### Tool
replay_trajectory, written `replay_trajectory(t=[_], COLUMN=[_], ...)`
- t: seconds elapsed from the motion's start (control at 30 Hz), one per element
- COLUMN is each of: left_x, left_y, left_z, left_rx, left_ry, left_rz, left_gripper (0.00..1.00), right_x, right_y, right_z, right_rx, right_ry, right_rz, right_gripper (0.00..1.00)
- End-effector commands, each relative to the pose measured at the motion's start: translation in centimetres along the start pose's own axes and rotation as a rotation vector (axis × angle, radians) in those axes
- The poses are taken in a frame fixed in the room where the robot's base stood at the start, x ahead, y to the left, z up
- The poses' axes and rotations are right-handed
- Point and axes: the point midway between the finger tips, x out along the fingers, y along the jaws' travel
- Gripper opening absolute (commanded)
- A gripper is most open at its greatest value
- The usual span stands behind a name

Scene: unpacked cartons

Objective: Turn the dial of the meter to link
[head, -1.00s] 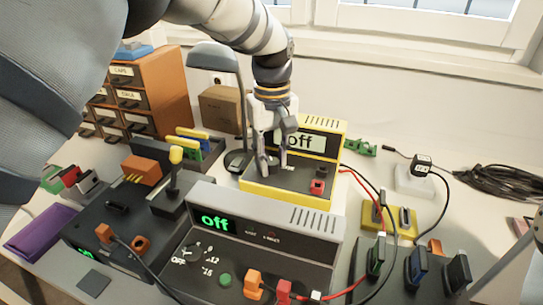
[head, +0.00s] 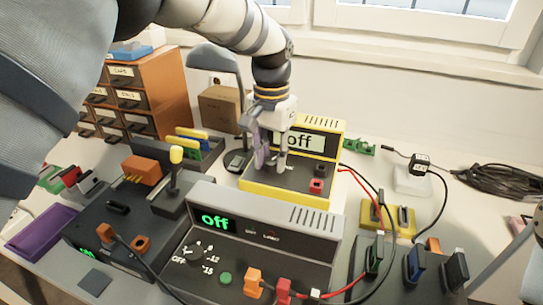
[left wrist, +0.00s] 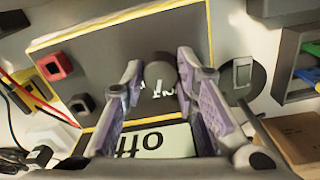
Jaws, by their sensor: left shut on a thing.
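The meter (head: 290,199) is a yellow-edged box with a dark sloping panel, and its raised display reads "off". It also fills much of the left wrist view (left wrist: 95,60), upside down. Its round dark dial (left wrist: 160,72) sits between my left fingertips, with white marks beside it. My left gripper (head: 271,165) reaches down from above onto the panel. My right gripper is not in view.
A grey supply box (head: 265,222), its display also reading "off", stands in front of the meter. A lamp (head: 215,62) and a carton (head: 222,108) stand at the back left. Red and black leads run from the meter's right side.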

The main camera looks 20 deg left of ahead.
Motion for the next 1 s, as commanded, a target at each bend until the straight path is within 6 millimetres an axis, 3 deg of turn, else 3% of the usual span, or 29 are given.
replay_trajectory(t=[0.6, 1.0], left_x=[0.05, 0.02], left_y=[-0.04, -0.08], left_z=[0.04, 0.03], left_rx=[0.520, 0.674], left_ry=[-0.002, -0.001], left_rz=[0.000, -0.001], left_gripper=[0.00, 0.00], right_x=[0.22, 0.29], right_y=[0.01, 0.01], right_z=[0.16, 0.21], right_rx=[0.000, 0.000], right_ry=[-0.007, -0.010], right_rz=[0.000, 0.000], right_gripper=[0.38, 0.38])
